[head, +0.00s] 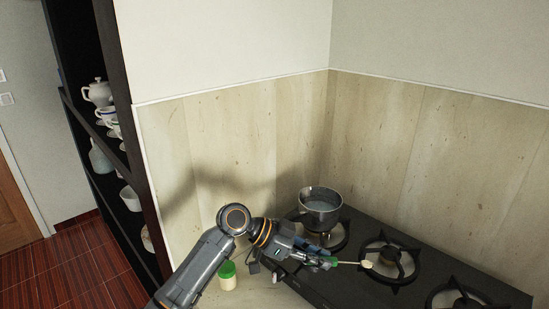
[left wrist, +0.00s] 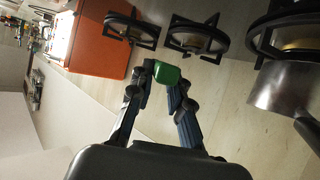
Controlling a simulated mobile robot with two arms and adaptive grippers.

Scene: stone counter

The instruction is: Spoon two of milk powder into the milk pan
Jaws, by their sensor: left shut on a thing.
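My left gripper (head: 322,261) is shut on a spoon (head: 350,263) with a green handle. The spoon points right, and its pale bowl (head: 367,264) is over the hob near the middle burner; I cannot tell whether it holds powder. In the left wrist view, the green handle end (left wrist: 166,74) sits between the fingertips (left wrist: 161,80). The metal milk pan (head: 320,203) stands on the back-left burner, behind my gripper; part of it shows at the right of the left wrist view (left wrist: 284,90). A cream jar with a green top (head: 228,276) stands left of the gripper, beside my forearm. My right gripper is not in view.
The dark hob (head: 345,278) has more burners to the right (head: 390,258), without pans. A wall (head: 235,150) is close behind. A dark shelf (head: 110,140) with a teapot (head: 97,92) and cups stands at left.

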